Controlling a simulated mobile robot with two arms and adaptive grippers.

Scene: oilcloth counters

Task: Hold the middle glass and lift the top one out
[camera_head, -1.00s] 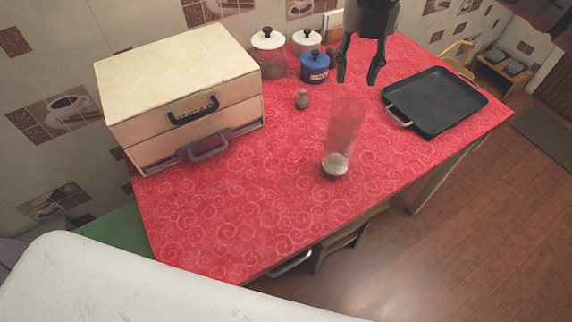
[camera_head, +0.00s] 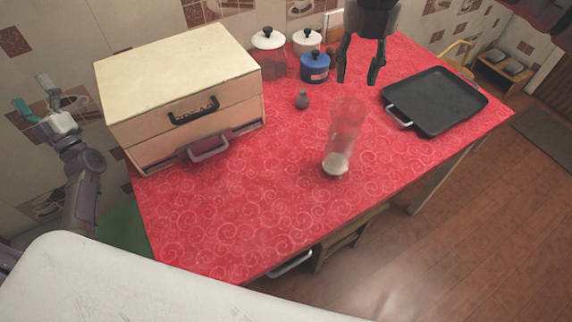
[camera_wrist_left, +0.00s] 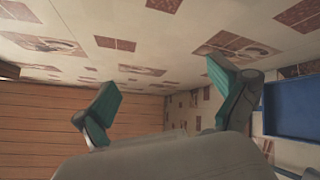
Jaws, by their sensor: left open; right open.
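A tall stack of clear glasses (camera_head: 345,128) stands upright on the red table in the head view. Its sides are see-through, so I cannot tell the single glasses apart; the bottom looks whitish. My left gripper (camera_head: 34,95) is at the far left, beside the bread box and well away from the stack. In the left wrist view its two green-padded fingers (camera_wrist_left: 170,100) are spread with nothing between them. My right gripper (camera_head: 358,78) points down above the back of the table, behind and a little right of the stack. Its fingers are apart and empty.
A bread box (camera_head: 180,75) fills the table's left back. Jars with lids (camera_head: 268,58), a blue pot (camera_head: 315,68) and a small grey shaker (camera_head: 302,99) stand behind the stack. A black pan (camera_head: 436,102) lies right. The red table's (camera_head: 240,215) front is clear.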

